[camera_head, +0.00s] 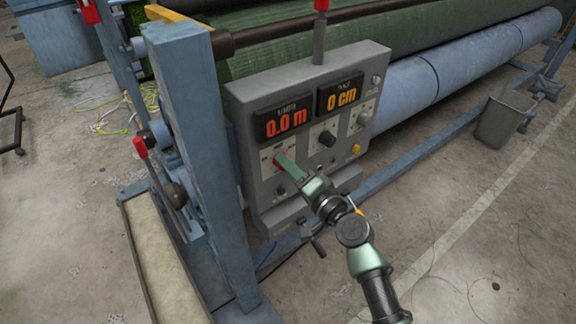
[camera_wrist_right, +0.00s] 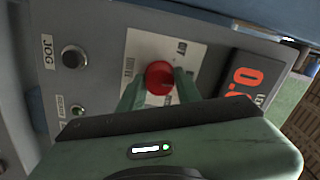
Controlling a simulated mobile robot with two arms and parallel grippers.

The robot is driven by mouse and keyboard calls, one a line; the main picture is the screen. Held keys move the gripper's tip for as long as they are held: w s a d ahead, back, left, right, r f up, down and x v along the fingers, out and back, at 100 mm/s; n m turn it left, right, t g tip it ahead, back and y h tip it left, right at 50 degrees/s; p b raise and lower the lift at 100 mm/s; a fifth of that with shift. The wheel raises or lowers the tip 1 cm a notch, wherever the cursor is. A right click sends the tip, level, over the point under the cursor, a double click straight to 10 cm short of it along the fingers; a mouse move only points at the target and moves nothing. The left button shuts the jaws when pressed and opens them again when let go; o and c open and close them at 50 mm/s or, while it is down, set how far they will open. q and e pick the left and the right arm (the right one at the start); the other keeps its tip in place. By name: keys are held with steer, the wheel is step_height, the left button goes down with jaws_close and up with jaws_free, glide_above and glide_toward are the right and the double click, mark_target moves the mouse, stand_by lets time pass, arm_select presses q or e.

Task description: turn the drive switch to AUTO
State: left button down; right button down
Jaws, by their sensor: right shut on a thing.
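The grey control panel (camera_head: 262,92) stands upright on the blue machine frame. The drive switch appears as a red knob (camera_wrist_right: 159,77) on a pale label plate in the right wrist view; its lettering is too small to read. My right gripper (camera_head: 281,160) reaches the lower left of the panel, below the length display, in the head view. Its two green fingers (camera_wrist_right: 159,90) sit on either side of the red knob and are shut on it. The fingers hide most of the knob in the head view. My left gripper is in neither view.
The panel has a length display (camera_head: 281,122) reading 0.0 m, a second display (camera_head: 340,94) reading 0 cm, a black knob (camera_head: 327,138) and a JOG button (camera_wrist_right: 74,57). A red-handled lever (camera_head: 140,147) is at left. A grey bin (camera_head: 503,118) stands right. Floor at right is mostly clear.

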steer(key=m+p, duration=0.3)
steer(key=m, duration=0.9)
steer(key=shift+m, duration=0.4)
steer(key=shift+f+p, duration=0.1)
steer(key=shift+p, duration=0.2)
steer(key=c, duration=1)
jaws_free()
steer(key=shift+d, duration=0.1)
steer(key=b+v, duration=0.1)
steer(key=v, duration=0.6)
steer(key=shift+s+d, duration=0.2)
steer(key=shift+s, duration=0.1)
